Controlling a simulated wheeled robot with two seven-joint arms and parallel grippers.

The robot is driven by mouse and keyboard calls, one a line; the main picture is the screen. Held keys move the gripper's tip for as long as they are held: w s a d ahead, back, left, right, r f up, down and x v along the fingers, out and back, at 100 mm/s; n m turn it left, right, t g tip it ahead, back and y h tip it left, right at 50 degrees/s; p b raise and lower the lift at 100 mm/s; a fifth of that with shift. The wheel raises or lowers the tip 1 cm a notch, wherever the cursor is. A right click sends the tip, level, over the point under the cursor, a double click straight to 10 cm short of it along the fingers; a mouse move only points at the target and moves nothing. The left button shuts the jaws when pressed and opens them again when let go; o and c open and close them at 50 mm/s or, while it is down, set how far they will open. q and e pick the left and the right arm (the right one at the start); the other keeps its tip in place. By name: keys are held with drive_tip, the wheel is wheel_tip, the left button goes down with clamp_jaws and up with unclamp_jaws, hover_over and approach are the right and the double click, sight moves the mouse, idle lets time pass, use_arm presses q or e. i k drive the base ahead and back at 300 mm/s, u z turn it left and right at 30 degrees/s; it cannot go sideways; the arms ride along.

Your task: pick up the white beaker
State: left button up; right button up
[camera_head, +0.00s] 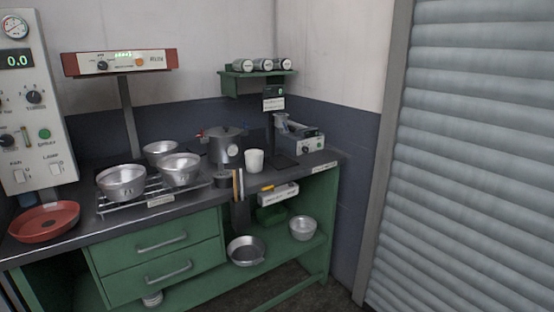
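The white beaker (254,161) stands upright on the dark bench top, right of the dark grey pot (224,146) and left of a grey instrument (299,141). It looks plain and fairly small, and nothing covers its front. Neither of my grippers shows in the head view, so I cannot see whether they are open or shut.
Several metal bowls (122,181) sit on a wire rack at the left of the bench (78,232), near a red pan (44,221). A roller shutter (470,170) fills the right.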

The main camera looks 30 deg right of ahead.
sight(254, 158)
drive_tip(key=z, duration=0.55)
drive_tip(key=i, duration=1.5)
drive_tip(key=u, duration=0.15)
